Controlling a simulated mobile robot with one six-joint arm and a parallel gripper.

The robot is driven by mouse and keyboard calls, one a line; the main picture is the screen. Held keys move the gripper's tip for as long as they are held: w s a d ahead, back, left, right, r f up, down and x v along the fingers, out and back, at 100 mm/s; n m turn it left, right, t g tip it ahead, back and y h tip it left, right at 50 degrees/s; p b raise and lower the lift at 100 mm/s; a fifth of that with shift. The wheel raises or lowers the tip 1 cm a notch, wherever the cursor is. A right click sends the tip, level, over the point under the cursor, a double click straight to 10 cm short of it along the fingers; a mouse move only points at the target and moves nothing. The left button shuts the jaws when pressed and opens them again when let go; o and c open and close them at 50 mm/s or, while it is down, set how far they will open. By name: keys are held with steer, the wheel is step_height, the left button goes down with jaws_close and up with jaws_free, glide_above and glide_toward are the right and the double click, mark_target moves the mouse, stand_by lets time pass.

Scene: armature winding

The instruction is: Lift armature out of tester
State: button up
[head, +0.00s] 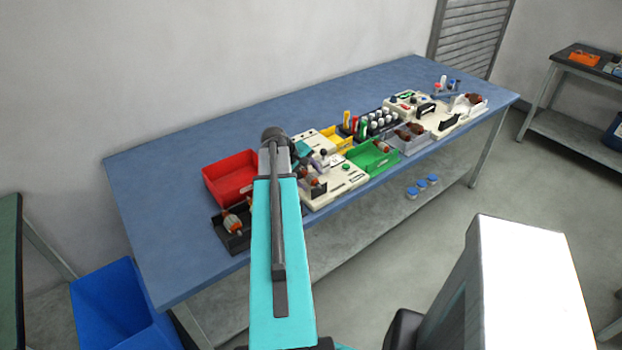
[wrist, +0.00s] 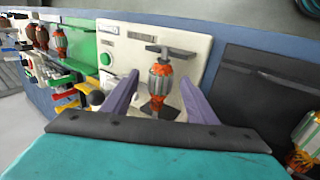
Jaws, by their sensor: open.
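The cream tester (wrist: 185,38) lies ahead in the wrist view, with a green button and a small display on its panel. The armature (wrist: 160,76), with orange windings and a grey ribbed core, sits on it between two dark supports. My gripper (wrist: 158,82) is open, its two purple fingers to the left and right of the armature, with gaps visible on both sides. I cannot tell the fingers' height above it. In the head view the tester (head: 341,186) is partly behind my arm.
A dark tray (wrist: 262,85) with another armature (wrist: 308,135) is on the right in the wrist view. A green bin (wrist: 78,45) is to the left. In the head view, a red bin (head: 228,182) stands left of my arm; the table's back left (head: 170,165) is clear.

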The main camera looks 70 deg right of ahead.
mark_target(309, 179)
stand_by(0.4)
steer(key=c, duration=1.3)
steer(key=shift+r, duration=0.25)
steer(key=shift+r+b, duration=0.8)
steer(key=shift+r, duration=0.55)
steer(key=shift+a+r, duration=0.15)
steer(key=shift+a, duration=0.1)
steer(key=a+b, duration=0.1)
steer(key=a, duration=0.2)
steer(key=s+a+b, duration=0.1)
steer(key=a+b, duration=0.1)
steer(key=a, duration=0.1)
steer(key=s+a+b, duration=0.1)
steer(key=a+b, duration=0.1)
steer(key=a, duration=0.2)
steer(key=shift+r, duration=0.35)
steer(key=b, duration=0.3)
steer(key=shift+a, duration=0.15)
